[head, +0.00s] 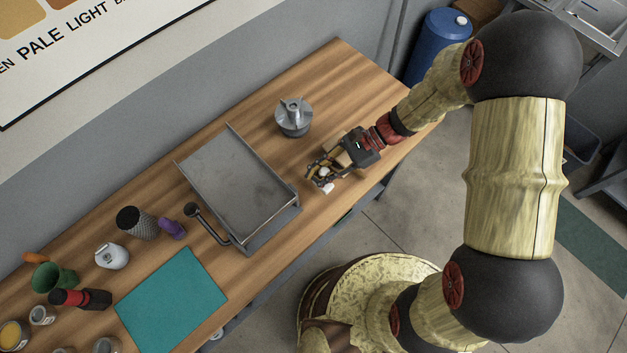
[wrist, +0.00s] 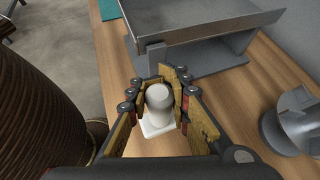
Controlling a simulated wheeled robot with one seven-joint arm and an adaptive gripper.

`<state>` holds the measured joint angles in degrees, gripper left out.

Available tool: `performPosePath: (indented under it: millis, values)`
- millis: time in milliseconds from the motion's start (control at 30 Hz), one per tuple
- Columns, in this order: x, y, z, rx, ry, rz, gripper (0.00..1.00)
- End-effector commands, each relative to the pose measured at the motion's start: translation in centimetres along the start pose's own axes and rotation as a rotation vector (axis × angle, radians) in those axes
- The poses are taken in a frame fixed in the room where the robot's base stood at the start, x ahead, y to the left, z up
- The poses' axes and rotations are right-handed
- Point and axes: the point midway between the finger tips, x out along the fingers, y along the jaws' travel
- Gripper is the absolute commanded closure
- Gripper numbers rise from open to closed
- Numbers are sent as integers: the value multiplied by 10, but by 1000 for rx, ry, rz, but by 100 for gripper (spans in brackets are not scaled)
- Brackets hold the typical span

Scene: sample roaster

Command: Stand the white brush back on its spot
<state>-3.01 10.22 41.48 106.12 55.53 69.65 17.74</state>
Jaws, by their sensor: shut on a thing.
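The white brush (wrist: 158,98) is upright between my gripper's fingers in the wrist view, with its rounded top toward the camera. My gripper (head: 322,174) is shut on it, over the wooden table's front part, right of the grey metal tray. A little of the brush (head: 326,173) shows between the fingers in the head view. A pale square piece (wrist: 155,128) shows at its foot; I cannot tell if it is the brush's base or a mark on the table. Whether the brush touches the table is also unclear.
The sloped metal tray (head: 225,185) stands left of my gripper. A grey finned metal part (head: 293,118) stands behind it. A teal mat (head: 172,300), a dark textured cup (head: 138,223) and several containers are farther left. The table's front edge is close to my gripper.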

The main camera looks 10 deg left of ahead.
Motion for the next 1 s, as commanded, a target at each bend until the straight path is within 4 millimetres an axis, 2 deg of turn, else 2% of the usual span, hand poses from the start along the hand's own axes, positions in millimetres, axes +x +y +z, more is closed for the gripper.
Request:
performPosePath:
  millis: [200, 400, 733, 767, 1000]
  values:
    - [14, -7, -8, 0, -2, 2, 100]
    - [28, -5, -32, 1, -1, 1, 100]
    - [28, -5, -34, 0, 0, 0, 100]
    - [28, -5, -34, 0, 0, 0, 84]
    - [28, -4, -33, 0, 0, 0, 70]
